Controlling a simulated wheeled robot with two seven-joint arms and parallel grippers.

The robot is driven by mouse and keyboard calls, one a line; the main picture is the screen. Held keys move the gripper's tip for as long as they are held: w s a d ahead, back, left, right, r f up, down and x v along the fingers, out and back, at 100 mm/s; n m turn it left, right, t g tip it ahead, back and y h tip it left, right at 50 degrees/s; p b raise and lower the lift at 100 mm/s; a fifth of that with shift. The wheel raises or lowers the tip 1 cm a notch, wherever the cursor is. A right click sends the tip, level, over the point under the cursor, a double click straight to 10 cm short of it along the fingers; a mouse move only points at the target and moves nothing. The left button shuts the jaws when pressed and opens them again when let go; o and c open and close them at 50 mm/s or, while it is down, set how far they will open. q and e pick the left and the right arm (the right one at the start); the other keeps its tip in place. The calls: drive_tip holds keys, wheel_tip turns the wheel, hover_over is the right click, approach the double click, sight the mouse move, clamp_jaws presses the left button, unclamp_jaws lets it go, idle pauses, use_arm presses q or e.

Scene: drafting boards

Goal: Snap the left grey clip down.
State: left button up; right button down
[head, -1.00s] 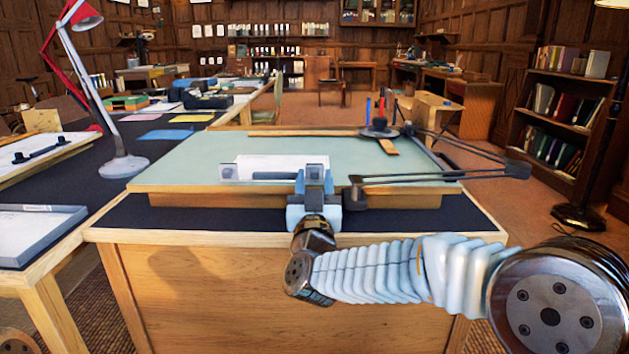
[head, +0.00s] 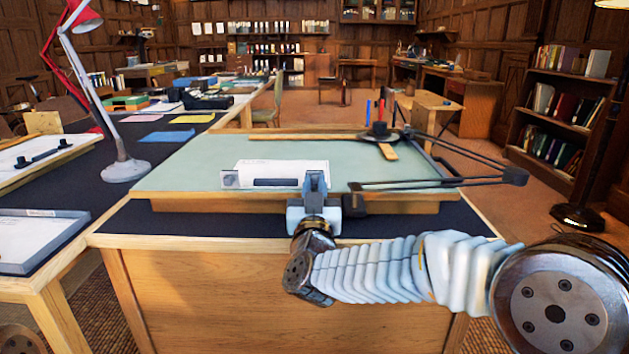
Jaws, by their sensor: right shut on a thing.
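A drafting board (head: 190,165) with a green top lies on the table in front of me. A white sheet (head: 290,167) lies on it, with a dark bar (head: 278,184) across its front part. My right gripper (head: 315,180) is over the board's front edge at the bar's right end. Its fingers are close together, shut on a small grey piece that they mostly hide; it looks like a grey clip, but I cannot tell if it is the left one. My left gripper is out of view.
A dark hinged arm (head: 440,184) spans the board's right side, with a dark block at the front edge beside my gripper. A red lamp's white base (head: 125,171) stands left of the board.

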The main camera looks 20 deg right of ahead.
sight(315, 171)
drive_tip(key=r+g+p, duration=0.1)
drive_tip(key=g+p, duration=0.1)
drive_tip(key=p, duration=0.1)
drive_tip(key=r+g+y+p, duration=0.1)
drive_tip(key=g+p, duration=0.1)
drive_tip(key=p, duration=0.2)
drive_tip(key=shift+w+d, duration=0.1)
drive_tip(key=shift+w, duration=0.3)
drive_tip(key=shift+w+g+p, duration=0.1)
drive_tip(key=shift+g+p, duration=0.25)
drive_tip(key=shift+g, duration=0.15)
drive_tip(key=shift+w+d+r+g+y, duration=0.1)
drive_tip(key=shift+w+g+y, duration=0.25)
drive_tip(key=shift+g, duration=0.45)
drive_tip(key=g, duration=0.1)
drive_tip(key=w+g+y, duration=0.1)
drive_tip(key=g, duration=0.2)
drive_tip(key=shift+w+d+r, duration=0.2)
drive_tip(key=shift+d+r, duration=0.05)
drive_tip(key=g, duration=0.1)
drive_tip(key=w+g+y, duration=0.1)
drive_tip(key=g, duration=0.3)
drive_tip(key=shift+w+d+f+y, duration=0.15)
drive_tip(key=shift+w+d+y, duration=0.05)
drive_tip(key=shift+w+y, duration=0.15)
drive_tip(key=c, duration=1.1)
unclamp_jaws()
drive_tip(key=shift+o, duration=0.3)
